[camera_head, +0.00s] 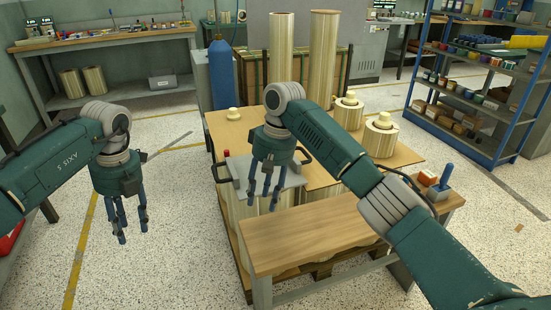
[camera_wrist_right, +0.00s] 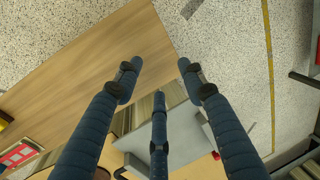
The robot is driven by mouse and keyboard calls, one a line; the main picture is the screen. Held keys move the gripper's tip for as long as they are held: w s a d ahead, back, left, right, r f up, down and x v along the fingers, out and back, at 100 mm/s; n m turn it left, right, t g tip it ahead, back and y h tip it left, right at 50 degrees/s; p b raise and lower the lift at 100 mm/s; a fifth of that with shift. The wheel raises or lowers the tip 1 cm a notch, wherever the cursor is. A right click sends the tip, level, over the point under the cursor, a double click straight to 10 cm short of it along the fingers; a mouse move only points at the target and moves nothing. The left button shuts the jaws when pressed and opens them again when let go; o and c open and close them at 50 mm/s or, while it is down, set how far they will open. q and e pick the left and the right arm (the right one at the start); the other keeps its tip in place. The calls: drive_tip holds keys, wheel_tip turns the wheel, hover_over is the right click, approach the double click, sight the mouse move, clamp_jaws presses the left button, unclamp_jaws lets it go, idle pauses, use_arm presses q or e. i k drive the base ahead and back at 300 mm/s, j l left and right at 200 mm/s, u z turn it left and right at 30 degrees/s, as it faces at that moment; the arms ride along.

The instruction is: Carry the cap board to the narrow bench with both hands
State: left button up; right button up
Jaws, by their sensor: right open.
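The cap board (camera_head: 293,178) is a grey flat panel with dark handles at its two ends. It lies on pale upright rolls behind the narrow bench (camera_head: 320,232), which has a bare wooden top. My right gripper (camera_head: 265,198) hangs in front of the board, open and empty, and hides its middle. In the right wrist view the open fingers (camera_wrist_right: 158,85) spread over the grey board (camera_wrist_right: 185,135) and the wooden bench top (camera_wrist_right: 90,70). My left gripper (camera_head: 127,230) is open and empty, pointing down over the floor, well left of the board.
Wooden sheets with several pale rolls (camera_head: 380,135) stand behind the bench. A small red-and-blue item (camera_head: 438,187) sits at the bench's right end. A blue cylinder (camera_head: 222,78) stands behind the load, and a blue shelf (camera_head: 480,80) is at right.

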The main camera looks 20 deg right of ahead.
sight(309, 230)
drive_tip(key=i+l, duration=0.3)
drive_tip(key=l, duration=0.15)
drive_tip(key=i+l, duration=0.3)
drive_tip(key=l, duration=0.15)
drive_tip(key=i+l, duration=0.35)
drive_tip(key=l, duration=0.1)
